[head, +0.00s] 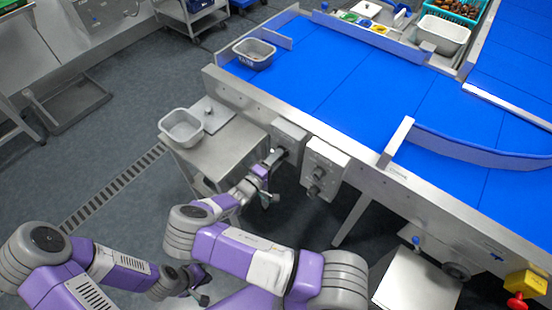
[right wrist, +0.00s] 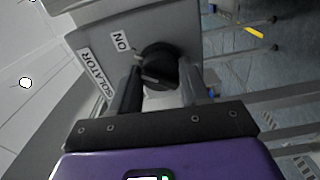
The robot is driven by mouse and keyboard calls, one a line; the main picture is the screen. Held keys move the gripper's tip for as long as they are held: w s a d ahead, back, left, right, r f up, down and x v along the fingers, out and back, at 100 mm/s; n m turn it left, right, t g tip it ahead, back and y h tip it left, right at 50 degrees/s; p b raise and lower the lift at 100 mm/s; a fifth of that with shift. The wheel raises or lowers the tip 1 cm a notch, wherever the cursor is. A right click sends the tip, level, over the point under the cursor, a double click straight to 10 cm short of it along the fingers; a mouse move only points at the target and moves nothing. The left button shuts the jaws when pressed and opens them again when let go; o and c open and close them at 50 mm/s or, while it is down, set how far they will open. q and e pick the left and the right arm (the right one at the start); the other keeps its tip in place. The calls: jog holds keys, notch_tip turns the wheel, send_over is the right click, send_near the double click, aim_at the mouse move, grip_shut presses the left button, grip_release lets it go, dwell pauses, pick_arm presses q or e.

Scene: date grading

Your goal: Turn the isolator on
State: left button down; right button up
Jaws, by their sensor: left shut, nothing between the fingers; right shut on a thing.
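The isolator is a grey box (head: 288,138) on the side of the blue conveyor. In the right wrist view its face carries an "ISOLATOR" label (right wrist: 96,72) and an "ON" label (right wrist: 121,42). Its round black knob (right wrist: 158,66) sits between the fingers of my right gripper (right wrist: 160,82), which is shut on it. In the head view my right gripper (head: 272,162) reaches the front of the box and mostly hides the knob. I cannot tell for certain where the knob points. My left gripper (head: 202,298) is shut and empty, low near the bottom edge, away from the box.
A second control box (head: 325,168) with dark knobs is just right of the isolator. A steel side table (head: 222,150) with a grey tub (head: 181,127) stands close on the left. The blue conveyor (head: 340,75) lies behind. Open floor is at left.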

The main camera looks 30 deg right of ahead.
jog(key=shift+m, duration=0.9)
jog(key=o, duration=1.1)
jog(key=shift+c, duration=0.2)
jog(key=p+v, duration=0.1)
jog(key=v, duration=0.6)
jog(key=shift+a, duration=0.3)
jog(key=shift+s, duration=0.15)
